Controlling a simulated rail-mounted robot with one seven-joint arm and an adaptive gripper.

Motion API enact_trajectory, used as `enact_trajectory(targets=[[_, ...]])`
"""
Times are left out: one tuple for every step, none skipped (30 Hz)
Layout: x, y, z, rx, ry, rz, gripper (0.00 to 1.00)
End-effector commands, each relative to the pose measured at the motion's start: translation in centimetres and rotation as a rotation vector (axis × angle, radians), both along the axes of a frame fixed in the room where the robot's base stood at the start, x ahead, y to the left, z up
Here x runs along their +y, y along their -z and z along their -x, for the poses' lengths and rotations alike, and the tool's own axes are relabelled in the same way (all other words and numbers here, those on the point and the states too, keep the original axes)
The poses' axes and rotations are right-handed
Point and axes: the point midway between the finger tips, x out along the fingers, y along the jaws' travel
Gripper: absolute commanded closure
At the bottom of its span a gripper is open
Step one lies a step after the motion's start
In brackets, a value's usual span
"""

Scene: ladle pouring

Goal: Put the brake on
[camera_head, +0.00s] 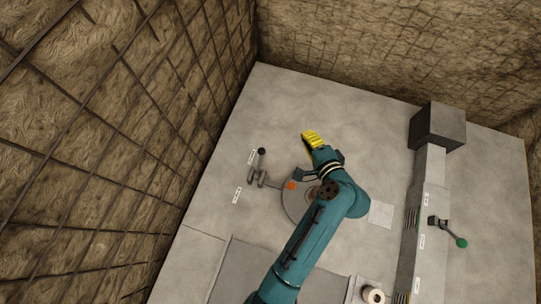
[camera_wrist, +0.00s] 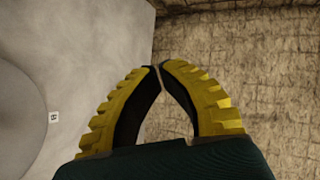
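A lever with a black knob (camera_head: 261,152) stands on the grey panel at the left, on a small bracket with white labels beside it. A lever with a green knob (camera_head: 461,243) sticks out to the right from the grey rail at the right. The labels are too small to read, so I cannot tell which lever is the brake. My gripper (camera_head: 308,134) is above the panel, to the right of the black-knobbed lever and apart from both levers. In the wrist view its yellow fingers (camera_wrist: 158,68) meet at the tips with nothing between them.
A round plate (camera_head: 296,205) with an orange knob (camera_head: 291,186) lies partly behind my arm. A dark box (camera_head: 437,126) tops the rail (camera_head: 428,185). Meshed rock walls (camera_head: 110,110) stand at the left and back. The upper middle of the panel is clear.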

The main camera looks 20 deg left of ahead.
Motion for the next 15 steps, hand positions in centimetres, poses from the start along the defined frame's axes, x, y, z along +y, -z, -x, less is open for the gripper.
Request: enact_trajectory(targets=[[0.4, 6.6, 0.8, 0.073, 0.004, -0.075, 1.00], [0.7, 8.6, 1.3, 0.113, 0.004, -0.119, 1.00], [1.2, 10.9, 1.9, 0.160, 0.006, -0.173, 1.00], [1.4, 12.3, 2.3, 0.192, 0.009, -0.208, 1.00], [1.7, 13.4, 2.6, 0.217, 0.010, -0.239, 1.00], [1.9, 14.5, 3.0, 0.244, 0.013, -0.271, 1.00], [2.0, 15.0, 3.2, 0.260, 0.015, -0.290, 1.00], [2.1, 15.4, 3.3, 0.271, 0.016, -0.303, 1.00], [2.2, 15.6, 3.5, 0.280, 0.017, -0.316, 1.00], [2.3, 15.6, 3.6, 0.286, 0.017, -0.322, 1.00], [2.3, 15.6, 3.6, 0.288, 0.018, -0.324, 1.00], [2.3, 15.5, 3.6, 0.289, 0.018, -0.324, 1.00], [2.3, 15.4, 3.6, 0.288, 0.018, -0.324, 1.00], [2.3, 15.4, 3.6, 0.288, 0.018, -0.324, 1.00], [2.3, 15.4, 3.6, 0.288, 0.017, -0.323, 1.00]])
